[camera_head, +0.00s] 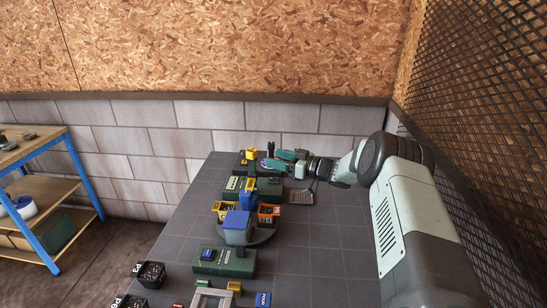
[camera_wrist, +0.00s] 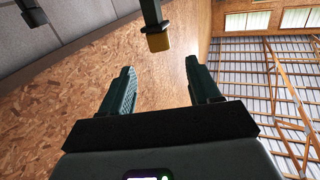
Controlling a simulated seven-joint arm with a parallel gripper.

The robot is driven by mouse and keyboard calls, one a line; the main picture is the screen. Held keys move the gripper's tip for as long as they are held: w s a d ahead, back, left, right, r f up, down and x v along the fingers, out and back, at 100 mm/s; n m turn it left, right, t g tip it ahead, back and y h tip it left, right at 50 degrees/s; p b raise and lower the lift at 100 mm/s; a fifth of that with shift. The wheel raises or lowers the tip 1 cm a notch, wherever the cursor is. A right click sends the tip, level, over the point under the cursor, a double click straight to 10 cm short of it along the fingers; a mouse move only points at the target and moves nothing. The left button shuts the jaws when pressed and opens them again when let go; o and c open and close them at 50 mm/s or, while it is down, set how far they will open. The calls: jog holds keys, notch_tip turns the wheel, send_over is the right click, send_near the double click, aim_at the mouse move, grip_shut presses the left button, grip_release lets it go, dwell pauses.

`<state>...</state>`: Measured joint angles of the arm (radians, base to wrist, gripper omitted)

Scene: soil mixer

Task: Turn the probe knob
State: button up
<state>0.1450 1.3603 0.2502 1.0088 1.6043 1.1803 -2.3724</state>
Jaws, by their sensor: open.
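A yellow piece on a dark post, which may be the probe knob (camera_head: 251,156), stands at the far end of the tiled table. In the wrist view a yellow block (camera_wrist: 158,42) on a dark post shows beyond the fingertips, roughly centred between them. My gripper (camera_head: 275,159) is at the far end of the table, just right of the yellow piece. In the wrist view my gripper (camera_wrist: 159,66) is open, its two green fingers apart with nothing between them. I cannot read a label on the yellow piece.
Nearer on the table (camera_head: 325,265) are a grey bin with a blue top (camera_head: 237,226), an orange bin (camera_head: 268,212), yellow bins (camera_head: 226,208) and a green block (camera_head: 225,263). A block wall stands behind, a mesh wall (camera_head: 490,100) on the right. The table's right part looks clear.

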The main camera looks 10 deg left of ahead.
jog(key=a+r+m+h, duration=0.1)
jog(key=a+m+h, duration=0.2)
jog(key=m, duration=0.4)
jog(key=a+r+m+t+h, duration=0.1)
jog(key=a+m+h, duration=0.2)
jog(key=m+h, duration=0.2)
jog(key=a+r+m+t+h, duration=0.1)
jog(key=a+m+h, duration=0.2)
jog(key=m, duration=0.7)
jog(key=shift+s+r+m+h, duration=0.25)
jog(key=shift+r+m+h, duration=0.1)
jog(key=shift+m+h, duration=0.05)
jog(key=m+t+h, duration=0.8)
jog(key=m+h, duration=0.4)
jog(key=m, duration=1.9)
send_near(249, 153)
jog(key=w, duration=0.1)
jog(key=x, duration=1.1)
jog(key=shift+s+d, duration=0.15)
jog(key=shift+d, duration=0.05)
jog(key=shift+c, duration=0.2)
jog(key=c, duration=0.9)
